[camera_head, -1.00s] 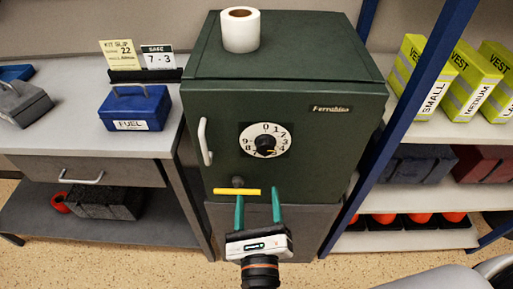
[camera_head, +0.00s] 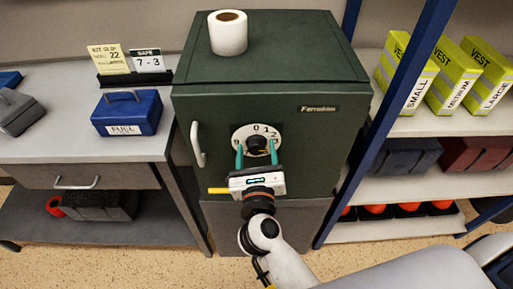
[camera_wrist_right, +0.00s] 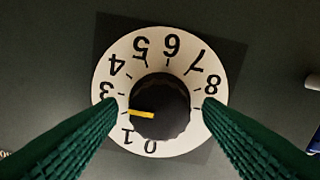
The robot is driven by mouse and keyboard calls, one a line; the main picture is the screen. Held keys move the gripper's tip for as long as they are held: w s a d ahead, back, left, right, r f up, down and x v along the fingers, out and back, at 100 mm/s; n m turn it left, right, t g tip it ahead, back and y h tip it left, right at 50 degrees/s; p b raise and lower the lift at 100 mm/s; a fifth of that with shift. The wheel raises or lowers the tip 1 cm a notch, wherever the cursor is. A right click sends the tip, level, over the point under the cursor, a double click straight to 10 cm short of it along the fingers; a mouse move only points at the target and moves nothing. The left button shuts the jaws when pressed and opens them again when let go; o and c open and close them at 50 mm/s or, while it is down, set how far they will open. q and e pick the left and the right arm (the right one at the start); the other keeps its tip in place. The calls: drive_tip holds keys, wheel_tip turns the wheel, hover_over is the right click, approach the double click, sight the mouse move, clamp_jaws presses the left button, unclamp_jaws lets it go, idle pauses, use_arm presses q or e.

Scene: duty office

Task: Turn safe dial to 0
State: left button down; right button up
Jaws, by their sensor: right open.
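The green safe (camera_head: 215,120) stands in the middle of the head view, door facing me. Its dial is a white numbered ring (camera_head: 243,132) around a black knob (camera_head: 257,144). In the right wrist view the knob (camera_wrist_right: 165,105) carries a yellow pointer (camera_wrist_right: 142,113). The pointer aims left, at about the 2, whose numeral is hidden behind a finger. The 0 (camera_wrist_right: 150,146) sits at the bottom of the ring there. My right gripper (camera_head: 257,153) is open in front of the dial, one green finger on each side of the knob, apart from it. My left gripper is out of view.
A white door handle (camera_head: 197,145) is left of the dial. A yellow bar (camera_head: 217,190) shows below it. A paper roll (camera_head: 228,36) stands on the safe. A sign reading "SAFE 7-3" (camera_head: 146,61) stands on the left counter. A blue rack post (camera_head: 385,115) rises close on the right.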

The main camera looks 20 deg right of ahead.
drive_tip(key=shift+w, duration=0.1)
drive_tip(key=shift+c, duration=0.6)
drive_tip(key=c, duration=0.9)
drive_tip(key=shift+o, duration=0.3)
drive_tip(key=shift+r+n+p, duration=0.15)
drive_tip(key=shift+n+p, duration=0.45)
drive_tip(key=shift+p, duration=0.2)
drive_tip(key=n+p, duration=0.8)
drive_tip(key=p, duration=0.1)
drive_tip(key=shift+n, duration=0.3)
drive_tip(key=n+p, duration=0.4)
drive_tip(key=n, duration=0.1)
drive_tip(key=shift+a+p, duration=0.1)
drive_tip(key=shift+p, duration=0.25)
drive_tip(key=shift+f+n+p, duration=0.2)
drive_tip(key=shift+n+p, duration=0.25)
drive_tip(key=shift+n, duration=0.3)
drive_tip(key=shift+f+n+p, duration=0.15)
drive_tip(key=shift+n+p, duration=0.3)
drive_tip(key=shift+n, duration=0.3)
drive_tip(key=o, duration=1)
drive_tip(key=shift+c, duration=0.2)
